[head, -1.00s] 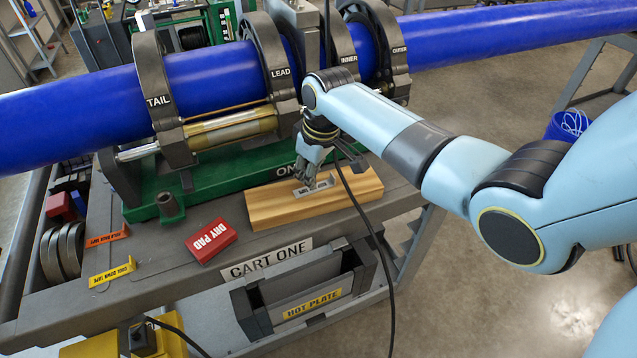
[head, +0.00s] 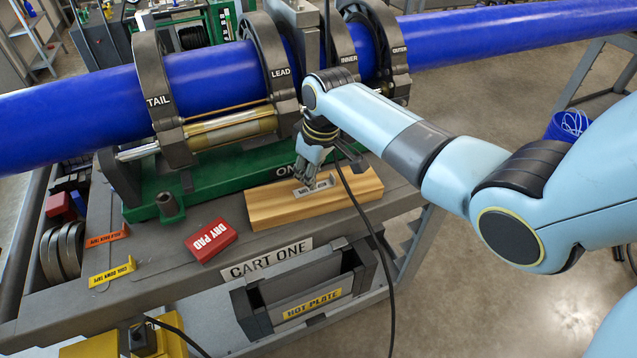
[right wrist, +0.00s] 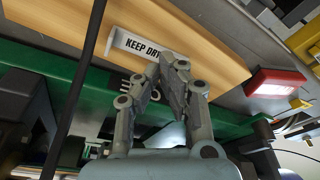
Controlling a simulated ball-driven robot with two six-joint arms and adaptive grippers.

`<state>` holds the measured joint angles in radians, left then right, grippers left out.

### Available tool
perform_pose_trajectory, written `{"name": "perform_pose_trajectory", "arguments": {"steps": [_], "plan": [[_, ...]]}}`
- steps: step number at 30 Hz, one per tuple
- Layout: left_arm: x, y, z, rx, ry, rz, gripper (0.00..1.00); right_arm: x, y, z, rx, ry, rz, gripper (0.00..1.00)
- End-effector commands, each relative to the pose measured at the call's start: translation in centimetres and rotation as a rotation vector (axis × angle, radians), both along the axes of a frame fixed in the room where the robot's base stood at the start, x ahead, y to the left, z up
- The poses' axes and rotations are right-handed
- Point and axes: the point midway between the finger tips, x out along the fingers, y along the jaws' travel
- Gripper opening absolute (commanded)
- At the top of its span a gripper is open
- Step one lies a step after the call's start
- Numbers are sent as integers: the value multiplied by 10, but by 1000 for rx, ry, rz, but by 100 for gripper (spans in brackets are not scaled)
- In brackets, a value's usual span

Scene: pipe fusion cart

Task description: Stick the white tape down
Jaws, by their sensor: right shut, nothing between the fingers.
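The white tape (head: 316,187), a small strip with black lettering, lies on top of a wooden block (head: 350,200) on the cart. In the right wrist view the tape (right wrist: 133,43) reads "KEEP DRY", and its right end is hidden behind my fingertips. My right gripper (head: 302,178) is shut and empty at the tape's far left end. It also shows in the right wrist view (right wrist: 170,62), fingertips together; whether they touch the tape is unclear. My left gripper is out of view.
A red "DRY PAD" block (head: 210,241) lies left of the wooden block. Yellow (head: 112,272) and orange (head: 107,237) tape strips lie farther left. Black clamps hold a blue pipe (head: 215,80) behind. A black cable (head: 365,215) hangs in front of the wooden block.

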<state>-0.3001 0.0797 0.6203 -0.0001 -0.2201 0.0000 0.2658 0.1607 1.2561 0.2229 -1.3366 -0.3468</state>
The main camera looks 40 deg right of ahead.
Motion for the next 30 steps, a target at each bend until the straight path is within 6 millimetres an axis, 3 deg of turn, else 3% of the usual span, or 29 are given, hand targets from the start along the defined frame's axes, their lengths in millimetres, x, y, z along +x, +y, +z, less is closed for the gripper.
{"name": "perform_pose_trajectory", "arguments": {"steps": [30], "plan": [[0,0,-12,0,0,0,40,0,0,-20,0,0,0,0]]}}
